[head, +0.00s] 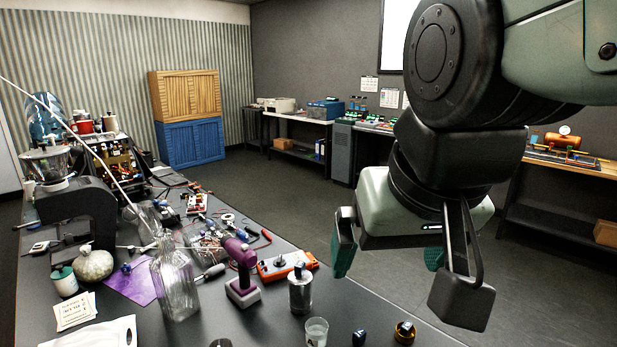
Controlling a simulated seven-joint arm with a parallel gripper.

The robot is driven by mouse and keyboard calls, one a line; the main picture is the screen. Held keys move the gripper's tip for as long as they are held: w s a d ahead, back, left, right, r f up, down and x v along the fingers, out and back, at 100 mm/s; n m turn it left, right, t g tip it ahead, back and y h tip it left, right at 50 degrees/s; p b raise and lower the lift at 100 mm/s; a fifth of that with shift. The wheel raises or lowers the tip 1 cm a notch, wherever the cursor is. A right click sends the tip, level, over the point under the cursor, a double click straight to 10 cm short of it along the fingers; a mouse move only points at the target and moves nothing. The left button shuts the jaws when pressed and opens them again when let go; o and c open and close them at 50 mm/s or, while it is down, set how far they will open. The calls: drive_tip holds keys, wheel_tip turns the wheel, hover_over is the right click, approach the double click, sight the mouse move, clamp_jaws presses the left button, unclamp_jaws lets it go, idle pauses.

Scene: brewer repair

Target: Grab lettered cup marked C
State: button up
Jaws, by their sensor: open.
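My gripper (398,272) hangs at the right of the head view, open, with its fingers apart and nothing between them. It is raised above the front right edge of the dark workbench (225,328). No letter C can be read on any cup. Near the bench's front edge stand a clear glass (316,331), a small dark blue item (359,338) and a round dark and orange item (404,333). These are below and nearer than my gripper, and I cannot tell whether any bears a letter.
A metal canister (300,291), a purple tool (241,268), an orange power strip (287,266) and a glass bottle (175,278) crowd the bench. Tools and wires lie behind. A cabinet (188,118) and side tables stand far back, with open floor between.

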drive_tip(key=shift+m+h, duration=0.3)
drive_tip(key=s+d, duration=0.1)
drive_tip(key=s+f, duration=0.1)
drive_tip(key=s+d, duration=0.1)
drive_tip(key=s, duration=0.1)
drive_tip(key=shift+d+f, duration=0.35)
drive_tip(key=shift+c, duration=1)
